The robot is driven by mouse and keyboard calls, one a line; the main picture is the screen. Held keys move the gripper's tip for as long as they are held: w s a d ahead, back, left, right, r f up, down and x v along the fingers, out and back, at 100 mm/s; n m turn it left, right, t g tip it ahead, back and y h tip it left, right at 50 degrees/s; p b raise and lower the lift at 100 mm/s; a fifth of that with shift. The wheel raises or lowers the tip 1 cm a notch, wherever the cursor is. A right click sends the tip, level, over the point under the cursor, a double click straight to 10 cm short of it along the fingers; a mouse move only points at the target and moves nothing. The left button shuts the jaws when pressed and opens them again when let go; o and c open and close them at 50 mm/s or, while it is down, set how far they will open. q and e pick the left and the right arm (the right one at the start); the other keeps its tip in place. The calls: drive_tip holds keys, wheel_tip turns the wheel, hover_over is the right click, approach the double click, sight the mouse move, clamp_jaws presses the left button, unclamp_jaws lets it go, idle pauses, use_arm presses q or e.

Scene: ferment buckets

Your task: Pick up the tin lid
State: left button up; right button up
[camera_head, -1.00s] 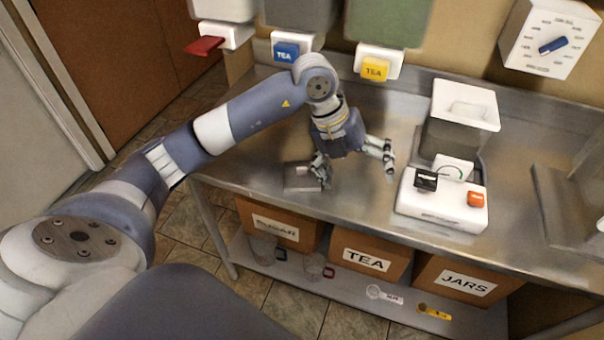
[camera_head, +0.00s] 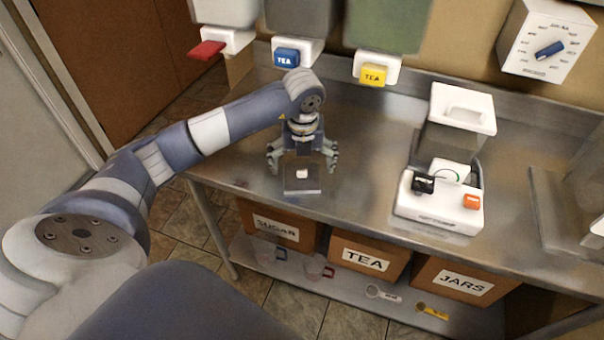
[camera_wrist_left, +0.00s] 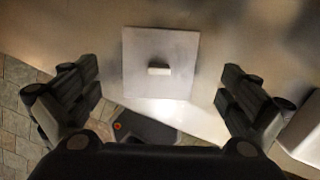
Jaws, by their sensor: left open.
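The tin lid (camera_head: 302,185) is a flat grey square plate with a small white knob in its middle. It lies on the steel counter close to the front edge. In the left wrist view the lid (camera_wrist_left: 181,86) is centred ahead of the fingers, its knob plainly visible. My left gripper (camera_head: 302,166) is open and empty, above and just behind the lid, with its fingers spread to either side. In the left wrist view the left gripper's fingers (camera_wrist_left: 160,98) stand wide apart, clear of the lid. My right gripper is not in view.
A white-and-grey machine (camera_head: 440,205) with black and orange controls stands right of the lid. Dispensers with red, blue and yellow (camera_head: 373,76) levers hang on the wall behind. Cardboard boxes (camera_head: 365,258) sit on the shelf below. The counter between lid and machine is clear.

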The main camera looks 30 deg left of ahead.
sight(302, 171)
use_arm(q)
drive_tip(key=shift+w+a+f, duration=0.1)
drive_tip(key=shift+a+f, duration=0.05)
drive_tip(key=shift+f, duration=0.65)
drive_tip(key=shift+w+a+f, duration=0.1)
drive_tip(key=shift+f, duration=0.65)
drive_tip(key=shift+s, duration=0.1)
drive_tip(key=c, duration=1.1)
drive_tip(key=shift+o, duration=0.2)
drive_tip(key=shift+r, duration=0.2)
